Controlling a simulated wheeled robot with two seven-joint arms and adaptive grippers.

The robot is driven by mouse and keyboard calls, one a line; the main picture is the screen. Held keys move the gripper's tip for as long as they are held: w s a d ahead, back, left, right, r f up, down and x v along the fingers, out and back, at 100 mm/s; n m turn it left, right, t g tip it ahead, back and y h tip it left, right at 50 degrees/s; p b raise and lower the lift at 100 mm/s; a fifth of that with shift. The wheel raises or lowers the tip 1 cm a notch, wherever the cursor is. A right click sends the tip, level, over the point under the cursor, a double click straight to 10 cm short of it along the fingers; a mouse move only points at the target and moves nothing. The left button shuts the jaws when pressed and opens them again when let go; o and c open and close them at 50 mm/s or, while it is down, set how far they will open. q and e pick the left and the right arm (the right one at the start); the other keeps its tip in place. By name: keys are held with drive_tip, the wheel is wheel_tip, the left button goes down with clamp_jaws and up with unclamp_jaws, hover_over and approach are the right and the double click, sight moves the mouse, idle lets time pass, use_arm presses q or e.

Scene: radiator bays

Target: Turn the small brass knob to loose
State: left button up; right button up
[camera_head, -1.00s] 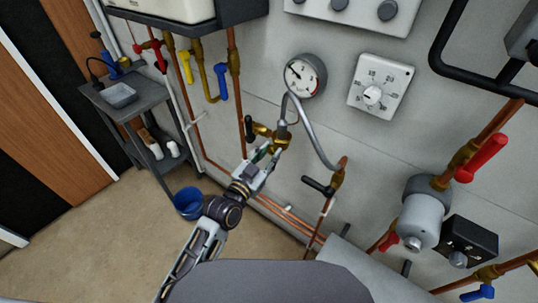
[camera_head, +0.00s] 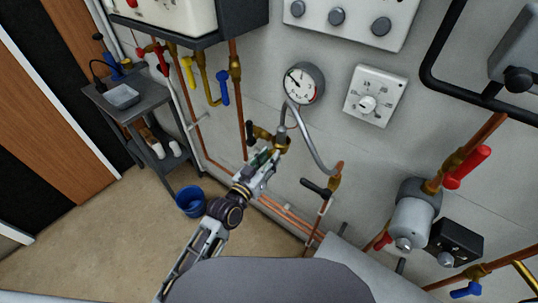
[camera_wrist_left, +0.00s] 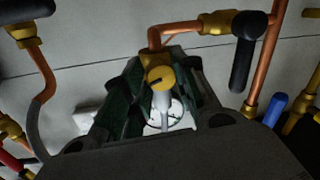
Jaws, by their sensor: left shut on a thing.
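The small brass knob (camera_wrist_left: 160,77) shows in the left wrist view between the dark green finger pads of my left gripper (camera_wrist_left: 155,95). It has a dark slot in its face and sits at the end of a copper elbow pipe. In the head view my left gripper (camera_head: 264,160) is at the brass fitting (camera_head: 281,143) below the pressure gauge, shut on the knob. The gripper hides most of the knob there. My right gripper is not in view.
A braided grey hose (camera_head: 313,145) arches close to the right of the gripper. A black-handled valve (camera_head: 316,188) is to the right, and another black handle (camera_wrist_left: 244,52) is close by. The pressure gauge (camera_head: 302,84) and a dial (camera_head: 367,103) are above. A blue bucket (camera_head: 190,201) stands on the floor.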

use_arm(q)
drive_tip(key=n+p, duration=0.2)
drive_tip(key=n, duration=0.5)
drive_tip(key=n+g+h+p, duration=0.1)
drive_tip(key=n, duration=0.7)
drive_tip(key=n+g+h+p, duration=0.1)
drive_tip(key=n+p, duration=0.1)
drive_tip(key=n, duration=0.5)
drive_tip(key=shift+w+a+r+p, duration=0.15)
drive_tip(key=shift+a+p, duration=0.05)
drive_tip(key=shift+p, duration=0.1)
drive_tip(key=n+h, duration=0.1)
drive_tip(key=n, duration=0.3)
drive_tip(key=shift+n, duration=0.4)
drive_tip(key=n, duration=0.2)
drive_tip(key=shift+n, duration=0.4)
